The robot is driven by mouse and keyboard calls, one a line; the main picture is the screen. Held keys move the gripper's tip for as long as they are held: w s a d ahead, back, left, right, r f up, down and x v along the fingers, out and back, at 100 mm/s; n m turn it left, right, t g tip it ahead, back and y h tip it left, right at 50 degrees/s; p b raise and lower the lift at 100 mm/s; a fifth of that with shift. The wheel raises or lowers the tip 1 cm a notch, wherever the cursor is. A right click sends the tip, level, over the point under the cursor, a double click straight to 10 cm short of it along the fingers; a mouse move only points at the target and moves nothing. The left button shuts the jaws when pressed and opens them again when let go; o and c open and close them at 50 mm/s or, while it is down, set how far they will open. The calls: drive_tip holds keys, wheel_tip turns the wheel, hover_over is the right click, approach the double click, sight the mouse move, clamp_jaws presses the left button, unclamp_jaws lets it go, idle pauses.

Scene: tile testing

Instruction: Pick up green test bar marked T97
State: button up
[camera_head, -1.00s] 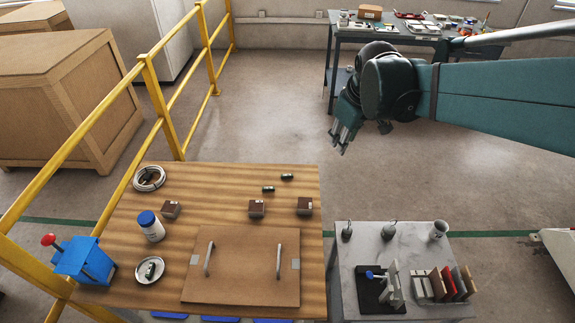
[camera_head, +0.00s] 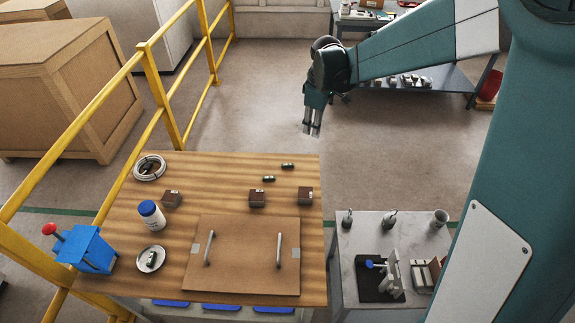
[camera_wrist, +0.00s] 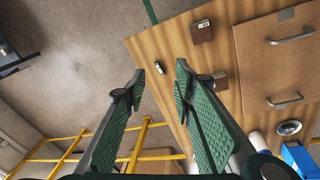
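Another small greenish bar (camera_head: 151,258) lies in a round white dish. The markings are too small to read, so I cannot tell which is T97. My gripper (camera_head: 312,133) is above and beyond the table's far edge, pointing down, empty.
Brown blocks (camera_head: 257,198) stand near the bars. A yellow rail (camera_head: 160,95) runs along the left. A grey side table (camera_head: 411,238) holds fixtures.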

drive_tip(key=w+a+f+n+g, duration=0.1)
drive_tip(key=w+a+f+n, duration=0.15)
drive_tip(key=f, duration=0.25)
drive_tip(key=w+a+f+n, duration=0.1)
drive_tip(key=w+a+f, duration=0.25)
drive_tip(key=f, duration=0.25)
drive_tip(key=n+g, duration=0.1)
drive_tip(key=n, duration=0.2)
approach(287, 165)
drive_tip(key=shift+w+a+m, duration=0.15)
drive_tip(key=shift+w+m, duration=0.1)
drive_tip(key=shift+w, duration=0.1)
drive_tip(key=shift+a+f, duration=0.1)
drive_tip(key=shift+f, duration=0.2)
drive_tip(key=shift+b, duration=0.3)
drive_tip(key=shift+f, duration=1.25)
drive_tip(key=shift+f, duration=0.1)
drive_tip(key=shift+s+f+b, duration=0.1)
drive_tip(key=shift+f+b, duration=0.5)
drive_tip(key=shift+f, duration=1.9)
